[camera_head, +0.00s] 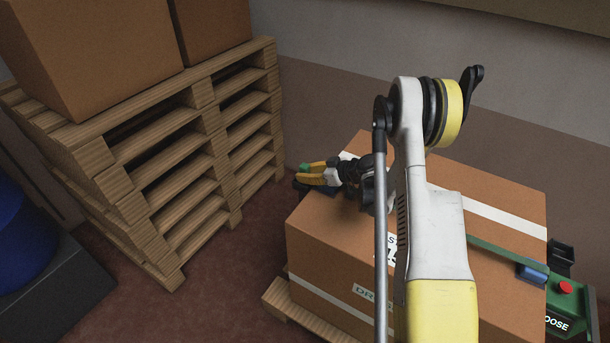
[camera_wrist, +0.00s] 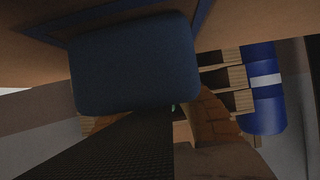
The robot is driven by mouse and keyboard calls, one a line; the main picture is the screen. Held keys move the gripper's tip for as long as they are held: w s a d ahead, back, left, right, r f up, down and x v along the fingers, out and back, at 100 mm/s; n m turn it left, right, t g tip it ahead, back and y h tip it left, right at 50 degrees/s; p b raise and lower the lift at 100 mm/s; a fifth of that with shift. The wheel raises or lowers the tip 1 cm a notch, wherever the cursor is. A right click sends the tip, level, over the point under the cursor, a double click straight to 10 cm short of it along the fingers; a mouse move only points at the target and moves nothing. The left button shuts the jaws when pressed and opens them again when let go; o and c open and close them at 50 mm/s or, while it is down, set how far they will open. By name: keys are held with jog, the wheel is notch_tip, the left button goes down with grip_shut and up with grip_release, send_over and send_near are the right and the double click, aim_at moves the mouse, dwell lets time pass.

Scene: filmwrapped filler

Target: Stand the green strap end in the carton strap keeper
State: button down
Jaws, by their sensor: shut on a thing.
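In the head view my gripper (camera_head: 308,172), with yellow fingers, is at the far left corner of the large brown carton (camera_head: 345,240). It is shut on the green strap end (camera_head: 305,168), of which only a small bit shows. A dark piece (camera_head: 301,188) sits just below the fingers at the carton's edge; it may be the strap keeper, but its opening is hidden. In the wrist view a dark blue block (camera_wrist: 135,65) fills the upper middle, close to the fingers. Whether the strap end touches it, I cannot tell.
A green strap (camera_head: 495,252) with a blue piece (camera_head: 532,272) crosses the carton's right side to a green unit with a red button (camera_head: 565,288). Stacked pallets (camera_head: 190,150) bearing boxes stand at left. A blue drum (camera_wrist: 263,90) shows in the wrist view.

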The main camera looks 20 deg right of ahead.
jog(key=shift+f, duration=0.15)
jog(key=c, duration=1.3)
grip_release()
jog(key=shift+o, duration=0.2)
